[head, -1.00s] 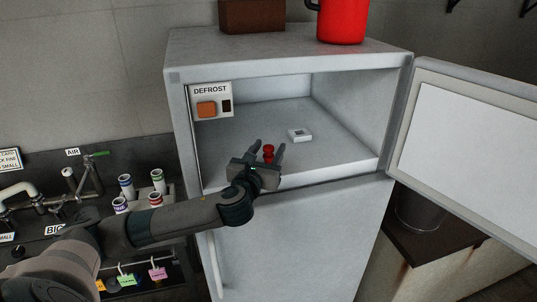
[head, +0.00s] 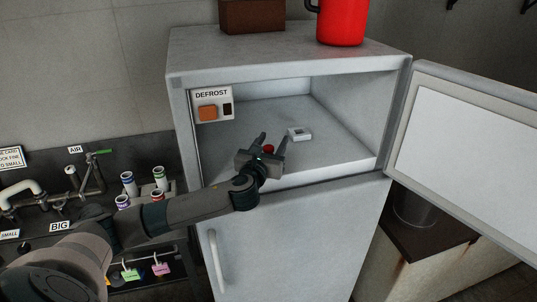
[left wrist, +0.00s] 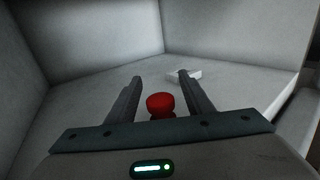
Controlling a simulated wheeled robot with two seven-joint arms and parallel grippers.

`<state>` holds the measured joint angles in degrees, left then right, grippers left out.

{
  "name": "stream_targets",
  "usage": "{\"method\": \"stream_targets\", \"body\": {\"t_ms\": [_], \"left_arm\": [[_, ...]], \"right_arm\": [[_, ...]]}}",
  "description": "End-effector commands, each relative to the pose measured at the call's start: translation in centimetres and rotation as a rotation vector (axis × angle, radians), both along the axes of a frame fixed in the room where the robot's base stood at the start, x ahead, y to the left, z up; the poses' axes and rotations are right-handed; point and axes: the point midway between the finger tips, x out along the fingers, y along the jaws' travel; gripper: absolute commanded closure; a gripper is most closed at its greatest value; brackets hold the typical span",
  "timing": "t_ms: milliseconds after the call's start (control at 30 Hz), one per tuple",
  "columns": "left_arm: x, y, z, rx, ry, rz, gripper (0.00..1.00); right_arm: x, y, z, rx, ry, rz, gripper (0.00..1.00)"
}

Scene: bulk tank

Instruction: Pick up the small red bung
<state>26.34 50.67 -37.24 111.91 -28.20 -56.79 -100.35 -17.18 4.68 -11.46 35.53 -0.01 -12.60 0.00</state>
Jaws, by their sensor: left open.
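The small red bung (head: 269,149) stands on the floor of the open compartment, close to its front edge. My left gripper (head: 274,139) is open and reaches in from the left, with its fingers on either side of the bung in the head view. In the left wrist view the bung (left wrist: 160,103) sits between the two open fingers (left wrist: 158,82), nearer their bases than their tips. Its lower part is hidden by the gripper body. I cannot tell whether a finger touches it. My right gripper is not in view.
A small white square piece (head: 299,134) lies behind and right of the bung. The compartment's door (head: 465,150) stands open at right. A DEFROST panel (head: 212,105) is at the left opening. A red jug (head: 341,22) and brown box (head: 252,15) stand on top. Tubes (head: 160,178) stand at left.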

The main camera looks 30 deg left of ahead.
Motion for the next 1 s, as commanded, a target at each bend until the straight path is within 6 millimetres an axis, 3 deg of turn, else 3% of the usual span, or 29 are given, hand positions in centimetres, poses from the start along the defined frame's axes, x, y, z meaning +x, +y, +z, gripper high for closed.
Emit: {"method": "stream_targets", "body": {"t_ms": [67, 200, 267, 667, 1000], "left_arm": [[0.0, 0.0, 0.0, 0.000, 0.000, 0.000, 0.53], [0.0, 0.0, 0.0, 0.000, 0.000, 0.000, 0.86], [0.0, 0.0, 0.0, 0.000, 0.000, 0.000, 0.97], [0.0, 0.0, 0.4, 0.000, -0.001, 0.000, 1.00], [0.0, -0.2, 4.3, -0.001, -0.007, -0.002, 1.00]], "right_arm": [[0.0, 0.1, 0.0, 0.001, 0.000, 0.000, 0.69], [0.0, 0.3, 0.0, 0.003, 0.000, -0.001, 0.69], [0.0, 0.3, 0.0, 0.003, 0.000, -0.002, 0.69], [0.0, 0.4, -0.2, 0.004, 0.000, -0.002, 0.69], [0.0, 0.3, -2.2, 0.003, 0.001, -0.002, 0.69]]}}
